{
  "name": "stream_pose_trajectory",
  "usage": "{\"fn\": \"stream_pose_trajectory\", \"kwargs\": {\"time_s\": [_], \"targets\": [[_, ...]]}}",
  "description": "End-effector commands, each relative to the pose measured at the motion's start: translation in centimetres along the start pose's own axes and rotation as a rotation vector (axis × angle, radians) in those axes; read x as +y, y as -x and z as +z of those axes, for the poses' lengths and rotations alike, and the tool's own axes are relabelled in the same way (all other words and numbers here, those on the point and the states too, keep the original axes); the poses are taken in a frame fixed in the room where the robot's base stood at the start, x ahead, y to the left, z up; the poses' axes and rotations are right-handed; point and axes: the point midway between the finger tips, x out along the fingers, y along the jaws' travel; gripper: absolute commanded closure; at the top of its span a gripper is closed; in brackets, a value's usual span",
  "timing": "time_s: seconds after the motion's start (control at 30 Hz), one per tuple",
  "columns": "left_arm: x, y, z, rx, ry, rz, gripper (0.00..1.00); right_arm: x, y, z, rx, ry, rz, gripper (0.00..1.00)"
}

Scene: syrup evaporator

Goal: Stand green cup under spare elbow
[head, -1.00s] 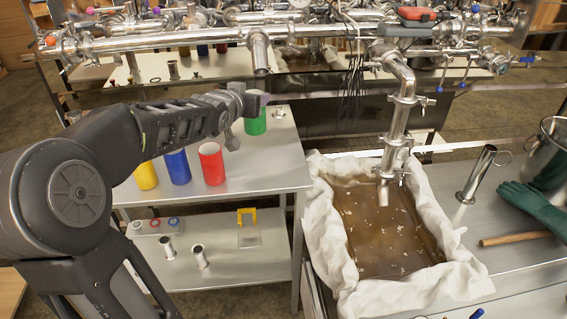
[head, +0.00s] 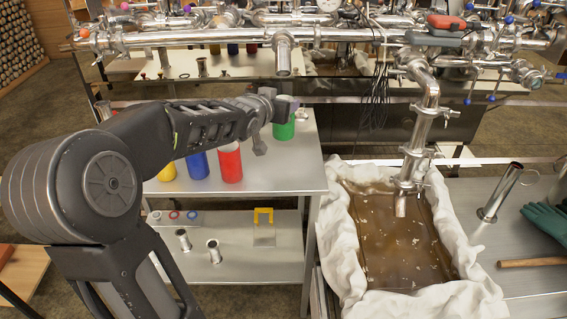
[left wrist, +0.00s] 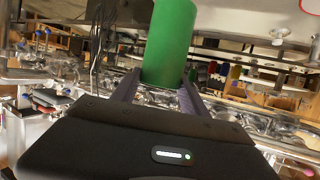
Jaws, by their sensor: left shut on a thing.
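The green cup (head: 285,131) is in my left gripper (head: 284,107), over the back of the left steel table in the head view. In the left wrist view the green cup (left wrist: 170,42) is between the two fingers of my left gripper (left wrist: 160,88), which is shut on it. The cup looks roughly upright in the head view, and its top is partly hidden by the gripper. A short pipe outlet pointing down, apparently the spare elbow (head: 283,56), hangs from the pipework beyond and above the cup. My right gripper is out of view.
Red (head: 230,164), blue (head: 197,165) and yellow (head: 166,172) cups stand on the left table (head: 285,170). A cloth-lined pan of brown liquid (head: 385,235) lies to the right, under another downward pipe (head: 420,130). A metal rail crosses behind the cup.

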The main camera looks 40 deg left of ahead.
Motion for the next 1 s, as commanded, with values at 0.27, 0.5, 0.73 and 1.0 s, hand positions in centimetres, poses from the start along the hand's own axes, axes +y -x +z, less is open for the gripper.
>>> {"fn": "stream_pose_trajectory", "kwargs": {"time_s": [0.27, 0.5, 0.73, 1.0], "targets": [[0.0, -1.2, 3.5, -0.005, 0.002, 0.000, 1.00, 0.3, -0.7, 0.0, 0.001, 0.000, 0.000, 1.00], [0.0, -2.1, 5.8, 0.000, 0.001, 0.000, 1.00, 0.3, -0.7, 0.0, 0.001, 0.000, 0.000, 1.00], [0.0, -2.1, 5.8, 0.001, 0.000, 0.001, 1.00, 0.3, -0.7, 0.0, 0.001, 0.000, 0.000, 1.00], [0.0, -3.1, 8.6, -0.004, 0.001, 0.001, 1.00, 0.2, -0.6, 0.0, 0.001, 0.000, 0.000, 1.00]]}}
